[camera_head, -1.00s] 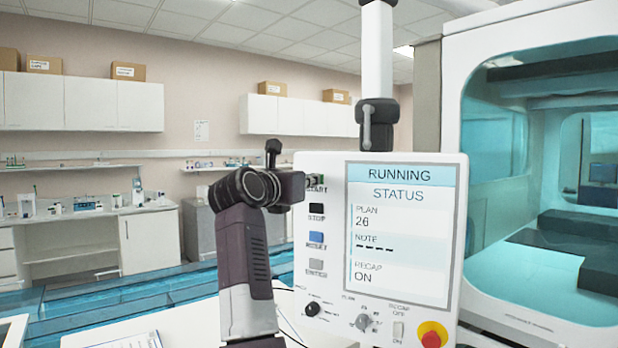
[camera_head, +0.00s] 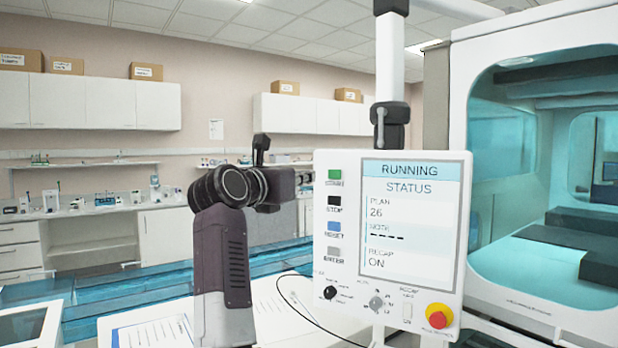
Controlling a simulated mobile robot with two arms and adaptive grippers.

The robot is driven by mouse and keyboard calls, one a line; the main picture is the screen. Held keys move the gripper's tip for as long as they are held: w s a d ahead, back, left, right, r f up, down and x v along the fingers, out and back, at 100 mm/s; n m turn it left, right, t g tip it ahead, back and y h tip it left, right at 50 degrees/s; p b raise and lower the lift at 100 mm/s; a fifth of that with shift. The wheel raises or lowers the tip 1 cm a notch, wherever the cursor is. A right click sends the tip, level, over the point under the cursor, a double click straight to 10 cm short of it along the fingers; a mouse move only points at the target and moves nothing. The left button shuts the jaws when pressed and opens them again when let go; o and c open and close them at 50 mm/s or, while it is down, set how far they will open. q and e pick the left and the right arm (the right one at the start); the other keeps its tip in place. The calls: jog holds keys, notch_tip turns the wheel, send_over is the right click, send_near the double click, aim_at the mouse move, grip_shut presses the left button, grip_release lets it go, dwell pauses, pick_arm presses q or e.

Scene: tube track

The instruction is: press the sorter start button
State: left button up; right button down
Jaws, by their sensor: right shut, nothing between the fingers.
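The sorter's control panel (camera_head: 345,262) is a white upright board in the middle of the head view. Its green start button (camera_head: 335,174) is at the top of a column of buttons on the left side and is fully visible. The screen (camera_head: 411,221) reads RUNNING, STATUS, PLAN 26, RECAP ON. My right gripper (camera_head: 298,180) is shut and empty, just left of the panel at about the height of the start button. It appears apart from the button. My left gripper is not in view.
Below start are a black stop button (camera_head: 334,201), a blue button (camera_head: 334,226) and a grey button (camera_head: 334,251). A red emergency knob (camera_head: 438,316) is at the lower right. The white sorter cabinet (camera_head: 455,120) with a teal window stands at right. A cable hangs left of the panel.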

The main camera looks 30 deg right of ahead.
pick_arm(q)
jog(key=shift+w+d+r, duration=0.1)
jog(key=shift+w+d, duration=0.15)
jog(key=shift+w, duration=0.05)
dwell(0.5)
